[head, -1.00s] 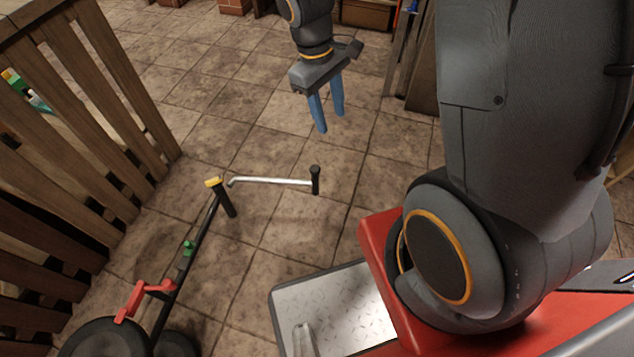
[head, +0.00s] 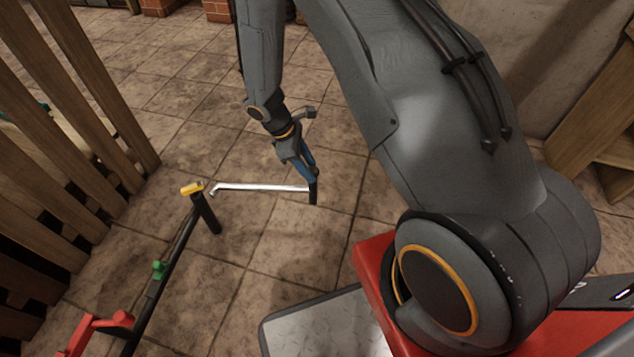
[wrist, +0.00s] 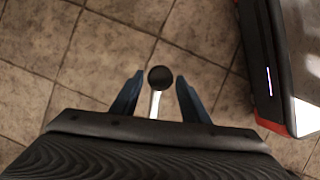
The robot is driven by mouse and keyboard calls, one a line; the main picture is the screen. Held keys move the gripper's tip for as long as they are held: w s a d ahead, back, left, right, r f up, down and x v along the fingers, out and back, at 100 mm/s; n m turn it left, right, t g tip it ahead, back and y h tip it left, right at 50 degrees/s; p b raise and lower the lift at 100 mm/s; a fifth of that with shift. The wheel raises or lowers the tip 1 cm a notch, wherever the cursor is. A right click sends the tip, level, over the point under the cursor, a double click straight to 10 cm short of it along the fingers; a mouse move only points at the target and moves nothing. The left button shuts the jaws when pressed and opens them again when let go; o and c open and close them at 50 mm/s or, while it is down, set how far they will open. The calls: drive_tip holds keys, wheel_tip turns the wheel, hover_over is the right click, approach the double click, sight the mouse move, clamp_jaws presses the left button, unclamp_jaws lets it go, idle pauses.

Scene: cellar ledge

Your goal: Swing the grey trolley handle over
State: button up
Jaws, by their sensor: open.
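The trolley handle (head: 262,187) is a thin silver-grey bar, lying roughly level across the head view, with an upright black grip (head: 313,196) at its right end. Its left end is near the yellow-topped black post (head: 205,210). My gripper (head: 309,176) is at the black grip, and its blue fingers partly hide the grip's top. In the wrist view the round black end of the grip (wrist: 160,77) shows between the two open fingers (wrist: 160,92), with a gap on each side. A short piece of the bar shows below it.
A black frame bar with a green part (head: 159,269) and a red bracket (head: 95,330) runs to the lower left. Wooden slats (head: 85,110) stand along the left. The tiled floor (head: 185,110) beyond the handle is clear. A wooden shelf (head: 605,120) stands at the right.

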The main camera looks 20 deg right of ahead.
drive_tip(key=b+x, duration=0.2)
drive_tip(key=x, duration=0.5)
clamp_jaws()
